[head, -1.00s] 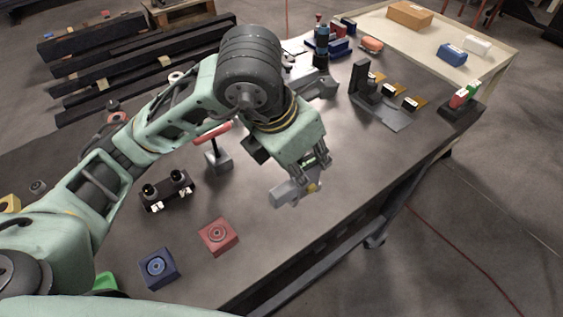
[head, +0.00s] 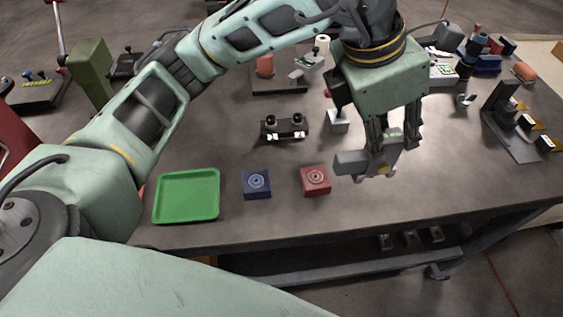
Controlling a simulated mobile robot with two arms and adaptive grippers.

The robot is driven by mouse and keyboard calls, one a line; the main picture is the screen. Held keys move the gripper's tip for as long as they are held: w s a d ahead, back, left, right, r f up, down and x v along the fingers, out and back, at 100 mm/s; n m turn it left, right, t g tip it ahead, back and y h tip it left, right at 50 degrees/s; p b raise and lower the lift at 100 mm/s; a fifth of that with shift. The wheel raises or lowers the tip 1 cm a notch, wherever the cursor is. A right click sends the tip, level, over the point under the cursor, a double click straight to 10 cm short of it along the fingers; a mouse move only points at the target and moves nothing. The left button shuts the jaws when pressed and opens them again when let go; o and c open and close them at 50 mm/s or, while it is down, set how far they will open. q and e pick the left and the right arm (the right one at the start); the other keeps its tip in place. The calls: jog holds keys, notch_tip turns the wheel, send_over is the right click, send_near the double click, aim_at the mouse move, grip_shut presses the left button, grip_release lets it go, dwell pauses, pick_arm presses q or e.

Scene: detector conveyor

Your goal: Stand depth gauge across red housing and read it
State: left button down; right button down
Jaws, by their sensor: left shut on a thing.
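The red housing (head: 315,181) is a small red block with a round grey bore in its top, near the front edge of the table. My left gripper (head: 388,148) points down to the right of the red housing. It is shut on the depth gauge (head: 362,163), a grey piece with a wide bar and a yellowish round spot. The gauge appears held above the table, apart from the housing; its exact height is hard to tell. The gauge's reading is not legible. My right gripper is not in view.
A blue housing (head: 257,184) sits left of the red one, and a green tray (head: 187,196) further left. A black stand with two round tops (head: 284,129) is behind them. A dark bracket fixture (head: 508,118) stands at the right.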

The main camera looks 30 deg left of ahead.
pick_arm(q)
jog(key=w+a+f+p, duration=0.3)
jog(key=a+f+p, duration=0.2)
jog(key=a+f, duration=0.6)
jog(key=shift+w+a, duration=0.15)
jog(key=shift+f+b, duration=0.55)
jog(key=shift+b, duration=0.1)
jog(key=c, duration=1.9)
grip_release()
jog(key=shift+f, duration=0.1)
jog(key=o, duration=0.5)
